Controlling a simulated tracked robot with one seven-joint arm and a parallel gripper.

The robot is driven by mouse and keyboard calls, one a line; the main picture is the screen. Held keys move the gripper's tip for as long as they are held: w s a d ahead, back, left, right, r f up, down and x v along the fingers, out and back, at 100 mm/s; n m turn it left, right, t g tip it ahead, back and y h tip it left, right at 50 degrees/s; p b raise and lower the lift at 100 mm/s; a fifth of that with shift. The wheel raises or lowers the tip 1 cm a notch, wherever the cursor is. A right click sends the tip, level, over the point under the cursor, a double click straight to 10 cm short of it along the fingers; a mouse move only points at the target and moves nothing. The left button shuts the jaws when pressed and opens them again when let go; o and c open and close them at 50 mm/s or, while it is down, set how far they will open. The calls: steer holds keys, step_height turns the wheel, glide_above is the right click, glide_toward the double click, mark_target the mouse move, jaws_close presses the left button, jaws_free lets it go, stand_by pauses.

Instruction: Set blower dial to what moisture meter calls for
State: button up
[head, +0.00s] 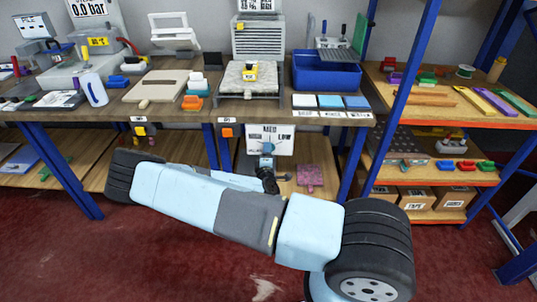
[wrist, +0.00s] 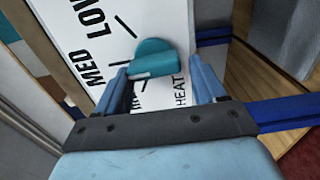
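The blower dial (wrist: 155,57) is a teal knob on a white panel (wrist: 75,25) with LOW, MED and HEAT lettering; more lettering is hidden behind my gripper. A pale mark shows on the knob's lower edge; I cannot tell its exact setting. In the head view the panel (head: 287,141) is below the table. My gripper (wrist: 159,66) is open, its blue fingers on either side of the knob, contact unclear. A small yellow device (head: 249,71), perhaps the moisture meter, sits on a pale slab. A display with a percent sign (head: 260,5) is cut off at the top, its figures unclear.
My arm reaches under the workbench (head: 120,113), between its blue legs. A pink piece (head: 310,175) lies on the lower shelf right of the panel. A blue basket (head: 325,75) and several tools crowd the bench top. A shelf rack (head: 430,119) stands at right.

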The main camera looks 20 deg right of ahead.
steer(key=o, duration=0.4)
steer(key=shift+d, duration=0.1)
steer(key=shift+c, duration=0.2)
steer(key=shift+r, duration=0.1)
steer(key=v, duration=1.3)
steer(key=shift+s, duration=0.3)
